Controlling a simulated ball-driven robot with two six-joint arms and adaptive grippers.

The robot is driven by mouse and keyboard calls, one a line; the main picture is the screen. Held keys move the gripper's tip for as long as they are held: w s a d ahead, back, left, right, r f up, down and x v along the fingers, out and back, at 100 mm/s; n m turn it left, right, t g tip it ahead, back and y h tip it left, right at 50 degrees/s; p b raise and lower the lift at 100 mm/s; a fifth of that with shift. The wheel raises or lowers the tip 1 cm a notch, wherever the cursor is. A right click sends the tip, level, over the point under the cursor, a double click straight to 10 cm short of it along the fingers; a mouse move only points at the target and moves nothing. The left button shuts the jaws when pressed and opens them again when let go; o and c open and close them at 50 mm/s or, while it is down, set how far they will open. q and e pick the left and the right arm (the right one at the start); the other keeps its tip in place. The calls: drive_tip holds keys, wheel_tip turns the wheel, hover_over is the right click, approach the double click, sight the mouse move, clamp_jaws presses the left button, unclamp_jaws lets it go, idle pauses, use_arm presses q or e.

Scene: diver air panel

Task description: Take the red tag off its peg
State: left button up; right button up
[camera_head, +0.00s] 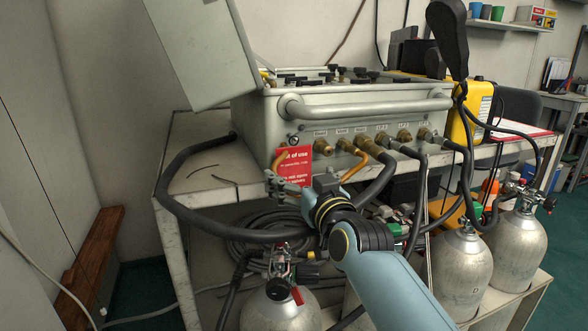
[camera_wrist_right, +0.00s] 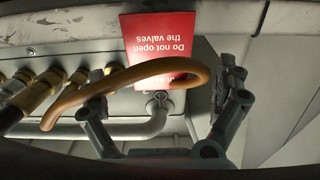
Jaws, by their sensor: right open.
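The red tag (camera_head: 293,165) with white lettering hangs flat on the front of the grey panel case, near its left corner. Its text reads upside down in the right wrist view (camera_wrist_right: 165,45). A small round peg (camera_head: 293,141) shows just above the tag. My right gripper (camera_head: 284,186) is open in front of the tag's lower part, hiding some of it. In the wrist view its two fingers (camera_wrist_right: 166,98) are spread, with the tag seen beyond the gap. I cannot tell whether they touch it. My left gripper is out of view.
A brown curved tube (camera_wrist_right: 140,78) crosses the wrist view in front of the tag. Brass fittings (camera_head: 361,145) with hoses line the case front to the right. A black hose (camera_head: 172,181) loops at the left. Gas cylinders (camera_head: 462,270) stand below.

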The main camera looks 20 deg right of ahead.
sight(294, 169)
drive_tip(key=shift+w, duration=2.3)
drive_tip(key=c, duration=1)
